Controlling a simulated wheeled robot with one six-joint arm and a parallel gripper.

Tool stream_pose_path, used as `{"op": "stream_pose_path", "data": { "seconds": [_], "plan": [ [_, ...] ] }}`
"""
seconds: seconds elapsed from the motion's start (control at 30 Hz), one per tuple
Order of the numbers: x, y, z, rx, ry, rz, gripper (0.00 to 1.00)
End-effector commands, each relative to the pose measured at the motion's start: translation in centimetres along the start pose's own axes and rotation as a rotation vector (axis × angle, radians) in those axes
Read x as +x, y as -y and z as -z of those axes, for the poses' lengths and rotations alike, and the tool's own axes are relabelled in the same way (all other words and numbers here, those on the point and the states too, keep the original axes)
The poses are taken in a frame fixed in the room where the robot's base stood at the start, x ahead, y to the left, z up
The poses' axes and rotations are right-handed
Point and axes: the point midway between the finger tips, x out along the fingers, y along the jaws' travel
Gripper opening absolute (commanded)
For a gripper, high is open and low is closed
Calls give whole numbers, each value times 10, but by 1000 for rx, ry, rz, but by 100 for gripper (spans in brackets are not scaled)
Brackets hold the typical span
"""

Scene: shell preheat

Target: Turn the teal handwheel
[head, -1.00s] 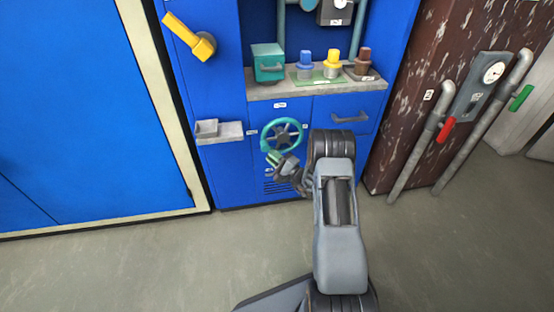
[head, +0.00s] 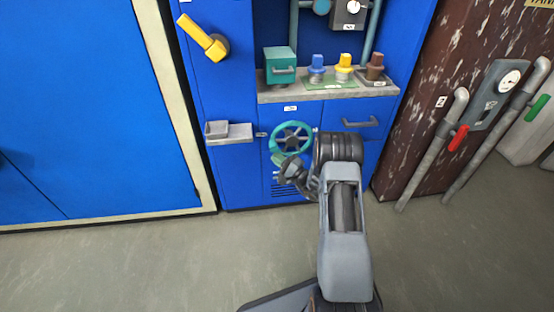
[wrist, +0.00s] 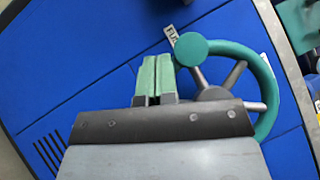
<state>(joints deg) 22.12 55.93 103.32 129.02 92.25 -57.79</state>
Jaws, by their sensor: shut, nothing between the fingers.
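The teal handwheel (head: 292,124) is mounted on the blue cabinet front, below the grey shelf. It has grey spokes, and its round teal knob (wrist: 191,49) shows in the wrist view. My gripper (head: 279,160) is at the wheel's lower left in the head view. In the wrist view my gripper (wrist: 156,76) has its two green fingers together with nothing between them. The fingertips point at the cabinet just left of the knob. I cannot tell whether they touch the knob or rim. My gripper body hides the wheel's lower part in the wrist view.
A grey shelf (head: 320,87) above holds a teal box (head: 280,65) and blue, yellow and brown knobs. A drawer handle (head: 359,124) is right of the wheel. A small grey tray (head: 228,133) juts out at left. Pipes (head: 435,150) stand at right. The floor in front is clear.

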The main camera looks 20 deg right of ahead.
Motion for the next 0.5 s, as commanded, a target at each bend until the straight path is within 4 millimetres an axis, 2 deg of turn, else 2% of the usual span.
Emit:
{"op": "stream_pose_path", "data": {
  "seconds": [0.17,0.27,0.43,0.5],
  "plan": [
    [-2,-7,2,1,2,0,0],
    [-7,-19,7,1,2,0,0],
    [-18,-44,19,1,4,-1,0],
    [-29,-43,12,7,-1,-5,0]
  ]
}}
